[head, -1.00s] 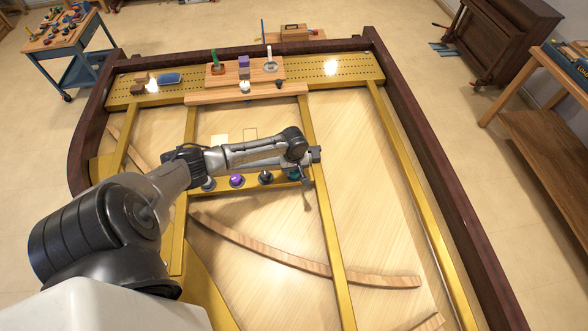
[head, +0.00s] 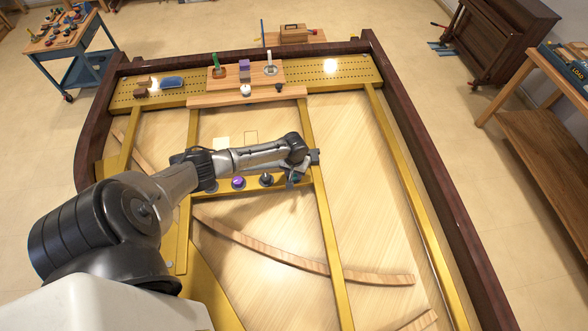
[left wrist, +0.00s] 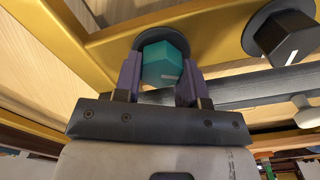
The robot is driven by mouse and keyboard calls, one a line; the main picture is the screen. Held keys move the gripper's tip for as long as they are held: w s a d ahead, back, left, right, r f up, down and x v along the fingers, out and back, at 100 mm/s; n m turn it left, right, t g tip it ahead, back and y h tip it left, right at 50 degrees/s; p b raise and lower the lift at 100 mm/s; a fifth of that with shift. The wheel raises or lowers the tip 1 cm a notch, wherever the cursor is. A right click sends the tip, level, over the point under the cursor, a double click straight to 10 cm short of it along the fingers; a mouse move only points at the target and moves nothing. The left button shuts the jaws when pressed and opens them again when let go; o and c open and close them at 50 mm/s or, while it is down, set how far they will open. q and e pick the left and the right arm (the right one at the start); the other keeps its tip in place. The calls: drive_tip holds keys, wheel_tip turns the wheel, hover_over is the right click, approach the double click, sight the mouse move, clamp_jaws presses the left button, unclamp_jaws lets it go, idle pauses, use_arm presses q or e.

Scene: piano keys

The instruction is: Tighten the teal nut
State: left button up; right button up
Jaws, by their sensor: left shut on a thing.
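My right gripper is in neither view.
A black knob (head: 266,179) with a white mark stands just left of the teal nut. A purple knob (head: 238,183) is further left. A wooden board (head: 225,75) with several small items lies at the back. Pale soundboard lies open to the right.

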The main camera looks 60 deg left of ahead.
use_arm(q)
drive_tip(key=m+p, duration=0.1)
drive_tip(key=m, duration=0.2)
drive_tip(key=shift+d, duration=0.1)
drive_tip(key=m, duration=0.2)
drive_tip(key=shift+w+m, duration=0.1)
drive_tip(key=shift+m, duration=0.2)
drive_tip(key=m, duration=0.4)
drive_tip(key=shift+d+p, duration=0.1)
drive_tip(key=shift+p, duration=0.3)
drive_tip(key=shift+m, duration=1.2)
drive_tip(key=shift+d, duration=0.1)
drive_tip(key=o, duration=0.9)
